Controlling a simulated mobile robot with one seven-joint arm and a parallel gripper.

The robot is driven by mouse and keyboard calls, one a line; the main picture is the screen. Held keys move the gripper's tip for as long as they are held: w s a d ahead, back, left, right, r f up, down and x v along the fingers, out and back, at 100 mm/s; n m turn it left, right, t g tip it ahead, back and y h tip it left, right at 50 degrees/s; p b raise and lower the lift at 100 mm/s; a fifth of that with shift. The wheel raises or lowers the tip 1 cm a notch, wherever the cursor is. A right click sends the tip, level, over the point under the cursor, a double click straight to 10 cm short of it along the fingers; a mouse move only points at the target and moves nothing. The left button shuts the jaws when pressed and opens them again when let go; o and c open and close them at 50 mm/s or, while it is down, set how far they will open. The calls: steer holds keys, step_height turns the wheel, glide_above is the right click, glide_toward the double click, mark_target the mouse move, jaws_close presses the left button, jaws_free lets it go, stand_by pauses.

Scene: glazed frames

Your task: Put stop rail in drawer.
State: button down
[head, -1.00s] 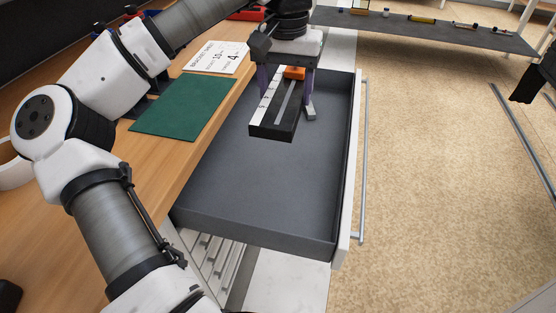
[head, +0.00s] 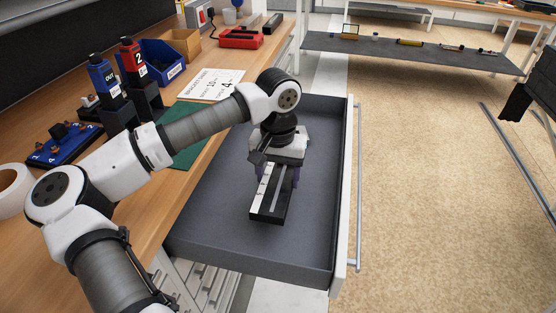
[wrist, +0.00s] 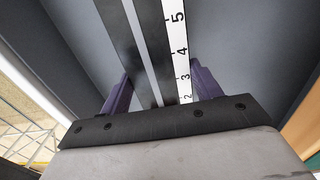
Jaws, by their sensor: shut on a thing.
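The stop rail (head: 268,207) is a black bar with a white numbered scale along one side and a grey slot. It also shows in the wrist view (wrist: 140,50), running away from the jaws. My gripper (head: 276,172) is shut on the stop rail, with purple fingers (wrist: 205,84) on both sides of it in the wrist view. The open drawer (head: 215,240) is dark grey and otherwise looks empty. The rail is over or inside the drawer; I cannot tell whether it touches the floor. The orange part of the rail is hidden by the gripper.
The wooden bench (head: 130,225) lies left of the drawer. It carries a green mat (head: 188,148), a paper sheet (head: 210,84), a blue bin (head: 165,62) and red-and-blue holders. The drawer's handle bar (head: 357,190) is on the right, beside open floor.

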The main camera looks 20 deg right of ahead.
mark_target(278, 188)
steer(key=shift+f, duration=2.1)
steer(key=shift+c, duration=1.6)
jaws_free()
steer(key=shift+f, duration=0.15)
step_height(278, 188, up, 12)
steer(key=shift+r+b, duration=0.1)
steer(key=shift+b, duration=0.25)
